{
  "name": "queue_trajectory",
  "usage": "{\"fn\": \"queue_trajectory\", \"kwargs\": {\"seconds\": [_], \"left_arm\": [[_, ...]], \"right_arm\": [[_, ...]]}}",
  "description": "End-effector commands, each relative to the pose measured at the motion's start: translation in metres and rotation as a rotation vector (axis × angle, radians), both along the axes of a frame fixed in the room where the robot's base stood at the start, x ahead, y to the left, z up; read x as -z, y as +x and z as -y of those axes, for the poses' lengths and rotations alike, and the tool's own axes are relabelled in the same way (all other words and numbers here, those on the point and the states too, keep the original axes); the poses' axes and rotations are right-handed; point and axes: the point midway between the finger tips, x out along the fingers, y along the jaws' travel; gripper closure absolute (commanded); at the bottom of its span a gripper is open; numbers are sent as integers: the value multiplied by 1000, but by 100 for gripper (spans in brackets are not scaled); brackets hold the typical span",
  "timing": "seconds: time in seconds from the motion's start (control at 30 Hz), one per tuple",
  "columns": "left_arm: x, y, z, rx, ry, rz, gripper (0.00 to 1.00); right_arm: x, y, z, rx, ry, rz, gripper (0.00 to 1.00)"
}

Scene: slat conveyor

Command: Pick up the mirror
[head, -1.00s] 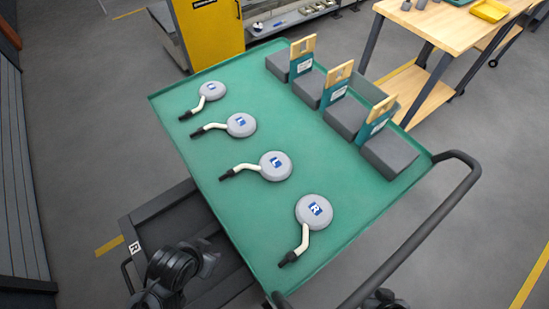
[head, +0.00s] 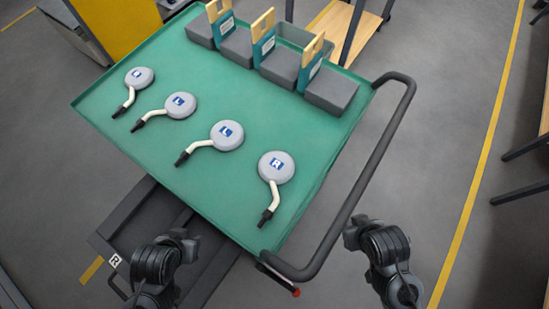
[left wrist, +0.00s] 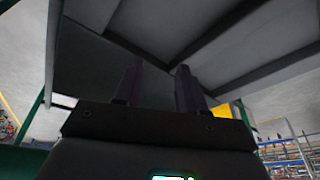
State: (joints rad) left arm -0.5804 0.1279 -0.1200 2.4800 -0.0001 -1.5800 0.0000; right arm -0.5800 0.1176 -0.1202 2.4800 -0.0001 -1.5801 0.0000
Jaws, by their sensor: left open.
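Several round grey mirrors with cream stems and black ends lie flat, apart, on the green cart top (head: 95,100). The nearest mirror (head: 277,166) has a blue R label. Two mirrors further left, one (head: 227,135) and another (head: 181,105), have L labels. The farthest mirror (head: 139,77) has a label too small to read surely. My left gripper (left wrist: 160,88) is open and empty below a dark grey structure in the left wrist view. In the head view my left arm is low, off the cart's near edge. My right gripper (head: 356,232) is right of the handle, its fingers unclear.
Grey boxes (head: 328,92) with teal and wooden upright holders (head: 312,62) line the cart's far side. A dark handle (head: 370,165) runs along the cart's right side. A dark lower shelf (head: 130,225) sticks out at the left.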

Motion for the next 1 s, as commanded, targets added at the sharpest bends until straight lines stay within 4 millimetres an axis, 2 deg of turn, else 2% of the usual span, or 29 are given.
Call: {"fn": "queue_trajectory", "kwargs": {"seconds": [0.47, 0.6, 1.0], "left_arm": [[0, 0, 3, -8, -12, 0, 60], [0, 0, 3, -9, -14, 0, 78], [0, 0, 1, -3, -4, 0, 78]], "right_arm": [[0, 0, -1, 1, 2, 0, 100], [0, 0, 0, 0, 0, 0, 100], [0, 0, 1, -5, -7, 0, 100]]}}
